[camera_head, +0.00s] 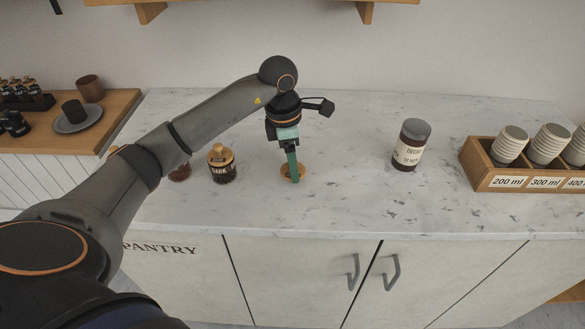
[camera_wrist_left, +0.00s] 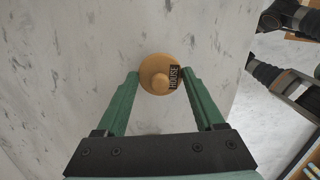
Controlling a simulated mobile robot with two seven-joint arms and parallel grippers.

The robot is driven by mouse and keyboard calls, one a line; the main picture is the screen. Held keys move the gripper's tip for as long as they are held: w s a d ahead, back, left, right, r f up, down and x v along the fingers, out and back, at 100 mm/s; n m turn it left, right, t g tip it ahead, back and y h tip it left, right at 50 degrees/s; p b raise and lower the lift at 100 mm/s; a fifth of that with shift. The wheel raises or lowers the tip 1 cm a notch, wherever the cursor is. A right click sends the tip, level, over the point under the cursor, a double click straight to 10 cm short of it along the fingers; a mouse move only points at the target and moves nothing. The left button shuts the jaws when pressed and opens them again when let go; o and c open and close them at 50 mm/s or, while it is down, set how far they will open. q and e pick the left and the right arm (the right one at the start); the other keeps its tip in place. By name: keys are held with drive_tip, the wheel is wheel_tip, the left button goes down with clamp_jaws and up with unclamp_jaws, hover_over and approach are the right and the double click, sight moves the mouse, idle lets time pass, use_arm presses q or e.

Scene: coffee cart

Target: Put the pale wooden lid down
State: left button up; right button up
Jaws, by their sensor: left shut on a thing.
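The pale wooden lid (camera_head: 299,172) is a round disc low at the counter, by the tips of my left gripper (camera_head: 291,177). The left wrist view shows the lid (camera_wrist_left: 150,66) from above, with a round knob and a dark label reading HOUSE at its right edge. My left gripper (camera_wrist_left: 161,74) is shut on the lid, one green finger on each side. The fingers point down and partly cover the lid in the head view. I cannot tell whether its underside touches the counter. My right gripper is not in view.
A DARK jar (camera_head: 222,170) with a wooden lid stands left of the gripper; another jar (camera_head: 180,173) is partly behind my arm. A wooden cup crate (camera_head: 483,178) is farther right. The marble counter (camera_head: 340,200) is clear around the lid.

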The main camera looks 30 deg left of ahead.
sight(286, 171)
use_arm(q)
wheel_tip(286, 171, down, 2)
drive_tip(key=shift+f, duration=0.45)
drive_tip(key=o, duration=1.3)
drive_tip(key=shift+r, duration=0.1)
drive_tip(key=shift+r, duration=0.2)
drive_tip(key=r, duration=0.7)
drive_tip(key=s+a+r, duration=0.1)
drive_tip(key=r, duration=0.3)
drive_tip(key=shift+r, duration=0.35)
